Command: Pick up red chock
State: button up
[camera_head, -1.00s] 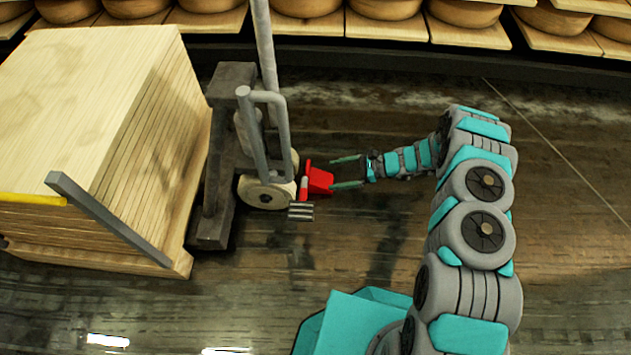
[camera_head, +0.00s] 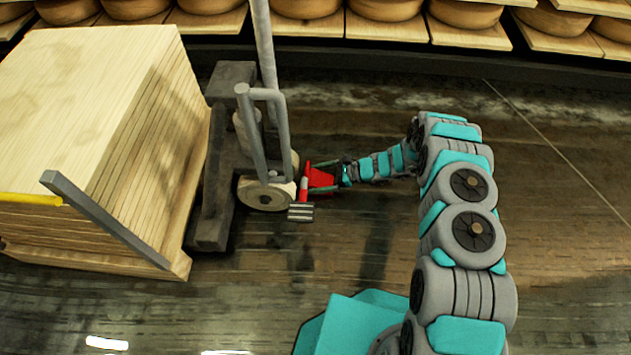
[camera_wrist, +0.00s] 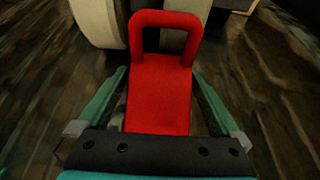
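The red chock (camera_head: 321,178) is on the floor beside the pale wheel (camera_head: 267,192) of a pallet truck. It has a sloped body and a raised loop handle at the wheel end. In the wrist view the red chock (camera_wrist: 159,95) lies between the two teal fingers of my gripper (camera_wrist: 158,105). The fingers are spread, with a gap visible on each side of the chock. In the head view my gripper (camera_head: 326,177) reaches in from the right, around the chock's sides. The chock's near end is hidden behind the gripper's dark palm in the wrist view.
The pallet truck's grey frame and handle (camera_head: 280,130) stand just left of the chock. A stack of wooden boards (camera_head: 100,110) is further left. Shelves with cheese wheels (camera_head: 465,13) run along the back. The floor to the right is clear.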

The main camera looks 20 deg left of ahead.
jog(key=c, duration=1.5)
jog(key=shift+r, duration=0.15)
